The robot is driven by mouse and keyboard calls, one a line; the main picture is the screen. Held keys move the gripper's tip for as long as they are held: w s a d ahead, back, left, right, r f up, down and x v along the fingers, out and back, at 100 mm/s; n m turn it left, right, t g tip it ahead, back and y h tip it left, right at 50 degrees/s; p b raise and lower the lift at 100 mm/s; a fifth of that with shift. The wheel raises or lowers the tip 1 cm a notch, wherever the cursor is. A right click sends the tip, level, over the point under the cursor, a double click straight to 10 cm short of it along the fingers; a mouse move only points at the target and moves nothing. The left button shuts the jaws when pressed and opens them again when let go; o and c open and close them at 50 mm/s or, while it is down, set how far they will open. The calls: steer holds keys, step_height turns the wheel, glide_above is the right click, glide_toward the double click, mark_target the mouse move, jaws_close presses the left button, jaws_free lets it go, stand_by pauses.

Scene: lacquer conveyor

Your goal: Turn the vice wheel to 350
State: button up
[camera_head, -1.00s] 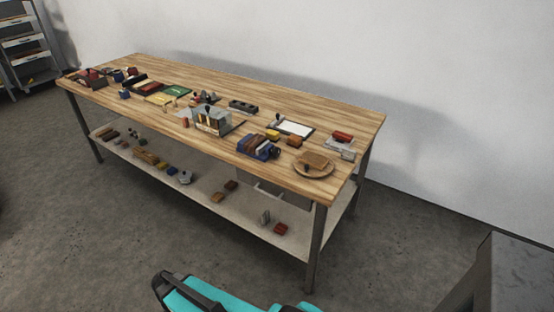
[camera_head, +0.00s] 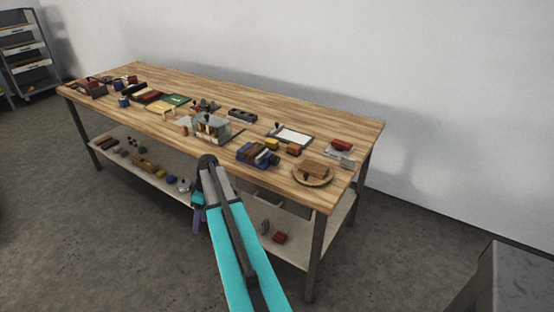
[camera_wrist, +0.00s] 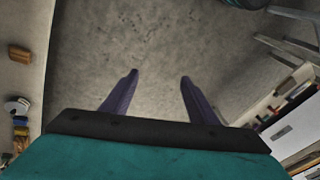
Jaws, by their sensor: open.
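I cannot pick out a vice wheel for certain; the things on the workbench (camera_head: 150,72) are small. A blue object with brown pieces (camera_head: 257,154) sits near the bench's front edge, and I cannot tell whether it is the vice. My gripper (camera_head: 198,215) hangs in front of the bench, below its top, partly behind my arm. In the wrist view its two purple fingers (camera_wrist: 158,80) are apart with nothing between them, over grey floor.
A clear-walled box (camera_head: 211,127), a white sheet on a dark board (camera_head: 291,137) and a round wooden plate (camera_head: 313,175) stand on the bench. The lower shelf (camera_head: 110,134) holds several small things. A grey cabinet (camera_head: 500,275) stands at the lower right. The front floor is open.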

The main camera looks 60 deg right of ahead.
steer(key=d+r+t, duration=0.1)
steer(key=d+r, duration=0.5)
steer(key=d, duration=0.3)
steer(key=m+t+h, duration=0.3)
steer(key=m+h, duration=0.1)
glide_toward(277, 157)
steer(key=v, duration=0.4)
steer(key=shift+w+d+f, duration=0.1)
steer(key=shift+w+d, duration=0.05)
steer(key=shift+w+f, duration=0.1)
steer(key=shift+f, duration=0.1)
steer(key=shift+p+x, duration=1.75)
steer(key=shift+x, duration=4.95)
